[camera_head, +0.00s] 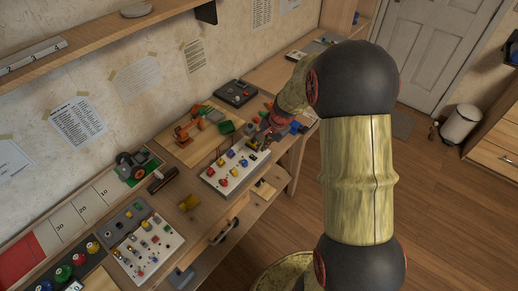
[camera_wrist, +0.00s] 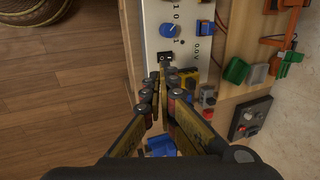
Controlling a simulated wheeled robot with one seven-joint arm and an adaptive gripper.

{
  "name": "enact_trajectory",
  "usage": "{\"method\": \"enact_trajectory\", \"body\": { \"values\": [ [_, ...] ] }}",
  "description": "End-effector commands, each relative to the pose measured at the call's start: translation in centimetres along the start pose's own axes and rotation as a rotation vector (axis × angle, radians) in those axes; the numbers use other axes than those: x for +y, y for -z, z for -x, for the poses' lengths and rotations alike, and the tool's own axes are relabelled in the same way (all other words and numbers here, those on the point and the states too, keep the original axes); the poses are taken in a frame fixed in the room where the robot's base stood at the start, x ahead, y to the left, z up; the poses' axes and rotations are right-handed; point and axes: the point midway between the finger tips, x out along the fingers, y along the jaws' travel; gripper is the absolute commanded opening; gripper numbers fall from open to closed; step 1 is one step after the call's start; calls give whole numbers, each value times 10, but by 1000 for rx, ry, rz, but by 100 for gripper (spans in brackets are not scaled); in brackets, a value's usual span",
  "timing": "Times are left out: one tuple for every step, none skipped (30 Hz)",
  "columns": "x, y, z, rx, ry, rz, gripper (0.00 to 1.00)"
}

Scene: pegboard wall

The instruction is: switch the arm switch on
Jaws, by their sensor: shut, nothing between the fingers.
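A white control panel (camera_head: 222,182) with several coloured knobs and switches lies on the workbench. Its end also shows in the wrist view (camera_wrist: 150,40), with a blue knob (camera_wrist: 170,30) and a small black switch (camera_wrist: 165,58). I cannot tell for certain which control is the arm switch or how it is set. My gripper (camera_wrist: 159,80) is shut and empty, its fingertips just below the black switch in the picture. I cannot tell whether they touch it. In the head view my gripper (camera_head: 262,139) is small, at the far right end of the panel, and partly hidden.
A second control panel (camera_head: 147,244) lies nearer on the bench. A black box (camera_head: 236,93) and a green bin (camera_head: 226,127) are behind my gripper; the bin also shows in the wrist view (camera_wrist: 236,70). A shelf (camera_head: 95,36) overhangs the bench. Open floor lies right of the bench.

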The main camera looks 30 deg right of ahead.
Motion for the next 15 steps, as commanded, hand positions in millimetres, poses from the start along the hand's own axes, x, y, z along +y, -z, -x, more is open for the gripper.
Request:
{"method": "enact_trajectory", "body": {
  "values": [
    [0,1,14,2,2,0,0],
    [0,1,19,2,2,0,0],
    [2,0,25,2,1,0,0],
    [2,0,29,2,1,0,0],
    [3,0,33,1,1,0,0],
    [3,0,38,1,1,0,0],
    [4,0,40,1,1,0,0],
    [4,0,43,1,1,0,0],
    [4,0,45,1,1,0,0],
    [5,0,47,1,1,0,0],
    [5,0,48,1,1,0,0],
    [5,0,49,1,1,0,0],
    [5,0,49,1,0,0,0],
    [5,0,50,0,0,0,0],
    [5,0,50,0,0,0,0]
  ]
}}
